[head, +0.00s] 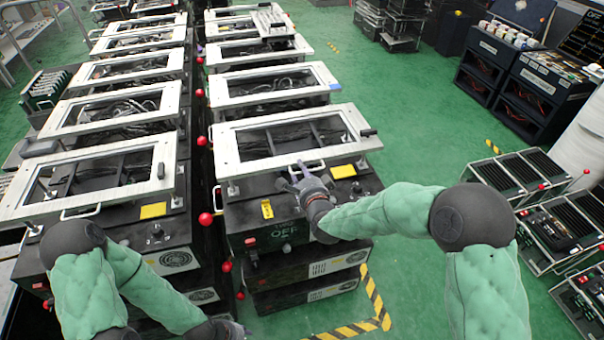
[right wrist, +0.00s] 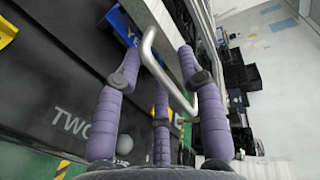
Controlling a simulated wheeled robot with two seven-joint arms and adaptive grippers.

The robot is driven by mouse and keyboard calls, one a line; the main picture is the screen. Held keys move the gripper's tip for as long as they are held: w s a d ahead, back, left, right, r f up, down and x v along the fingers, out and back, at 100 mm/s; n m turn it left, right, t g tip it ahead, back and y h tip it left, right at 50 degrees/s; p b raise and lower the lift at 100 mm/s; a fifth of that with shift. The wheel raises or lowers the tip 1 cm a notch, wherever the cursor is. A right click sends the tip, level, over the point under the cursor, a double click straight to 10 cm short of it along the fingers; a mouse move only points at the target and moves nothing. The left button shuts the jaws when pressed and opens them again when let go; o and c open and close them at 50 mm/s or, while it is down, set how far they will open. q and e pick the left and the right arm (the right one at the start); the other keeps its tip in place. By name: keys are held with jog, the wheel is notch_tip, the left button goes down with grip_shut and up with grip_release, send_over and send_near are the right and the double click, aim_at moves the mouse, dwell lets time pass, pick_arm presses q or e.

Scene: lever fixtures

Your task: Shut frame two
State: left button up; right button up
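Frame two is taken as the silver rectangular frame (head: 232,158) over the front black unit of the right row, since "TWO" shows on a dark panel (right wrist: 72,122) in the right wrist view. It sits raised above the unit. Its bent metal handle (right wrist: 149,48) passes between my right gripper's purple fingers (right wrist: 160,75). The fingers are spread around the handle; firm contact is not clear. In the head view my right gripper (head: 303,178) is at the frame's front edge and hides part of the handle. My left gripper (head: 225,328) is low at the bottom edge, partly cropped, its fingers unclear.
A similar silver frame (head: 87,152) stands on the left row's front unit. Red balls (head: 206,219) line the gap between rows. Yellow-black floor tape (head: 374,300) borders the right unit. Black racks (head: 545,235) stand at right, with green floor between.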

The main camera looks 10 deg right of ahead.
grip_shut()
jog(key=shift+w+r+g+p, duration=0.1)
jog(key=shift+r+g+p, duration=0.3)
jog(key=shift+r+p, duration=0.85)
jog(key=shift+f, duration=0.2)
grip_release()
jog(key=v, duration=1.2)
